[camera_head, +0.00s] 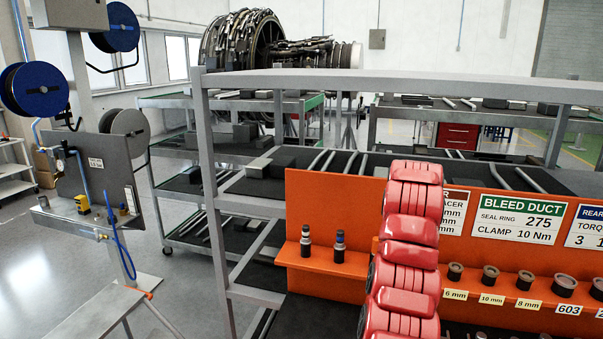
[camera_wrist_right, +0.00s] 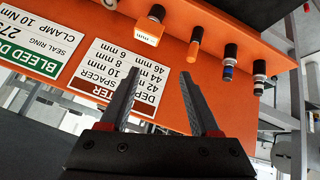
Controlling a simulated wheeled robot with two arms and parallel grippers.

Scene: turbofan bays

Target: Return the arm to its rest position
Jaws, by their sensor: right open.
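My red segmented arm (camera_head: 405,250) rises in front of the orange rack in the head view and hides part of its panel. Its gripper does not show there. In the right wrist view my right gripper (camera_wrist_right: 160,78) is open, with nothing between its two dark fingers. The fingers point toward the orange rack panel (camera_wrist_right: 60,100), which appears upside down. The gap to the panel is hard to judge. My left gripper is in neither view.
The orange rack (camera_head: 335,205) holds two dark cylindrical pieces (camera_head: 322,245) and several labelled sockets (camera_head: 490,275). A grey shelf frame (camera_head: 215,190) stands at its left. A reel stand (camera_head: 95,185) is farther left, with open floor between. An engine (camera_head: 265,45) is behind.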

